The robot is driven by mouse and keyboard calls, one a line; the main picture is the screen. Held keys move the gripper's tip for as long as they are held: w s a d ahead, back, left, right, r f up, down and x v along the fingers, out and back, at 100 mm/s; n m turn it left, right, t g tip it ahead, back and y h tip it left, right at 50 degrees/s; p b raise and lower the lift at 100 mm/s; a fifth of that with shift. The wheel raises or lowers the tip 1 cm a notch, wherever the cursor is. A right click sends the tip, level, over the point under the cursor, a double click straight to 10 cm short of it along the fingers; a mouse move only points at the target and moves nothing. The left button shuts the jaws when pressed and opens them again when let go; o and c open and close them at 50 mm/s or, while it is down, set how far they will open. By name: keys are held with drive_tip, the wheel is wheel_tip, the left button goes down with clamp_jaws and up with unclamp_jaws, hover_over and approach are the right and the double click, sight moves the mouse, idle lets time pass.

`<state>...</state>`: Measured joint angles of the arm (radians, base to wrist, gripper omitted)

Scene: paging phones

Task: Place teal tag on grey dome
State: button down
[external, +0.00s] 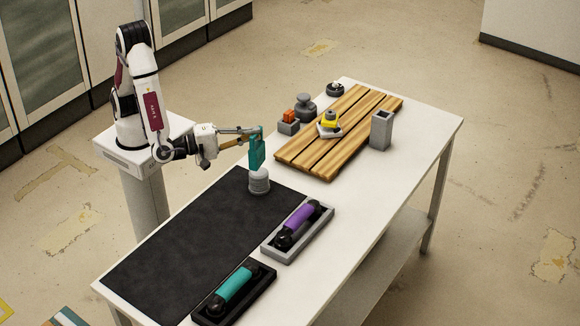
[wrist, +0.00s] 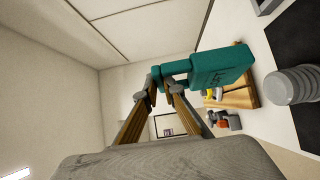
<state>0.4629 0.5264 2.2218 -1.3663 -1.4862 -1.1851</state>
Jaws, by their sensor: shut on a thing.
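A teal tag (external: 257,151) is held upright in my gripper (external: 258,131), above the grey dome (external: 260,181). The wrist view also shows the teal tag (wrist: 220,66) with my gripper (wrist: 164,88) shut on its narrow end. The grey dome has a ribbed side and stands on the far edge of the black mat (external: 170,245). In the wrist view the dome (wrist: 292,86) is to the right of the tag. In the external view the tag's lower end is close to the dome's top; I cannot tell if they touch.
A grey tray (external: 270,252) holds a purple handset (external: 300,217), and a black tray (external: 205,316) holds a teal handset (external: 234,284). A slatted wooden board (external: 300,160) carries a yellow object (external: 330,122). A grey open box (external: 381,130) stands at the right. Small grey items stand behind the board.

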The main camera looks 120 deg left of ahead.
drive_tip(key=s+a+r+n+g+y, duration=0.1)
drive_tip(key=s+a+r+g, duration=0.1)
drive_tip(key=s+a, duration=0.2)
drive_tip(key=shift+a+n+y, duration=0.3)
drive_tip(key=shift+a+n, duration=0.1)
drive_tip(key=shift+a, duration=0.45)
drive_tip(key=shift+f, duration=0.1)
drive_tip(key=shift+f, duration=2.95)
drive_tip(key=shift+f, duration=2.15)
